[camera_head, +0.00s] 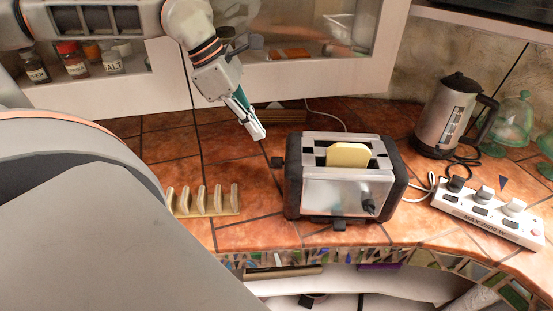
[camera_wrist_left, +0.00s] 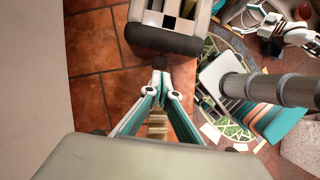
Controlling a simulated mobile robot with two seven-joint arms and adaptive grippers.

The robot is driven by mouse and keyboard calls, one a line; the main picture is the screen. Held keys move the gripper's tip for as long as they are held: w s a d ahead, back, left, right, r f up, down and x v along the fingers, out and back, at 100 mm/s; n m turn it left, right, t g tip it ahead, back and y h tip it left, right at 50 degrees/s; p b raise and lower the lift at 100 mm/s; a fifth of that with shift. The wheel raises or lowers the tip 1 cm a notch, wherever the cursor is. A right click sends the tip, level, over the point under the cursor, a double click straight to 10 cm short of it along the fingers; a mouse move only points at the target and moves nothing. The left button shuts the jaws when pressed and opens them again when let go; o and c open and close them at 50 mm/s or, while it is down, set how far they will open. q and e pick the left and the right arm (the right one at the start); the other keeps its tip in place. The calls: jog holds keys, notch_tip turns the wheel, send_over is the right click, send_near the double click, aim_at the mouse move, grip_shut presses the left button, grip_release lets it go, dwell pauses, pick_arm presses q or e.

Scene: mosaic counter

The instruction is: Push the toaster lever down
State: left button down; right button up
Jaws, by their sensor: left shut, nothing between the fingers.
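The silver and black toaster (camera_head: 335,195) stands on the tiled counter, with a slice of bread (camera_head: 348,154) sticking out of a slot. A black lever (camera_head: 277,162) juts from its left end. My left gripper (camera_head: 260,134) is shut and empty, pointing down, above and slightly left of the lever in the head view. In the left wrist view, the lever (camera_wrist_left: 159,62) shows just beyond my fingertips (camera_wrist_left: 163,88), at the toaster's dark end (camera_wrist_left: 162,41). I cannot tell whether they touch. A white and black part at that view's top right may be my right arm; its fingers are unclear.
A toast rack (camera_head: 205,212) stands left of the toaster. A kettle (camera_head: 452,115), a white power strip (camera_head: 490,215) and green glassware (camera_head: 510,122) are to the right. A cabinet with spice jars (camera_head: 72,62) is behind. The counter's mosaic edge runs in front.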

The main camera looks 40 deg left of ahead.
aim_at(276, 161)
pick_arm(q)
jog(key=b+x, duration=0.3)
jog(key=x, duration=0.2)
jog(key=shift+s+f, duration=0.1)
jog(key=shift+f, duration=0.05)
jog(key=shift+f+b, duration=0.3)
jog(key=shift+b, duration=0.05)
jog(key=shift+w+d+f+b, duration=0.2)
jog(key=shift+w+f+b, duration=0.05)
jog(key=shift+f+b, duration=0.1)
jog(key=shift+d, duration=0.1)
pick_arm(e)
jog(key=shift+w+a+f+y, duration=0.15)
jog(key=shift+w+a+f, duration=0.1)
jog(key=shift+a+f, duration=0.25)
jog(key=shift+w+a+f+y, duration=0.15)
jog(key=shift+w+a+f, duration=0.15)
jog(key=shift+f, duration=0.4)
jog(key=shift+s, duration=0.1)
jog(key=shift+f, duration=0.1)
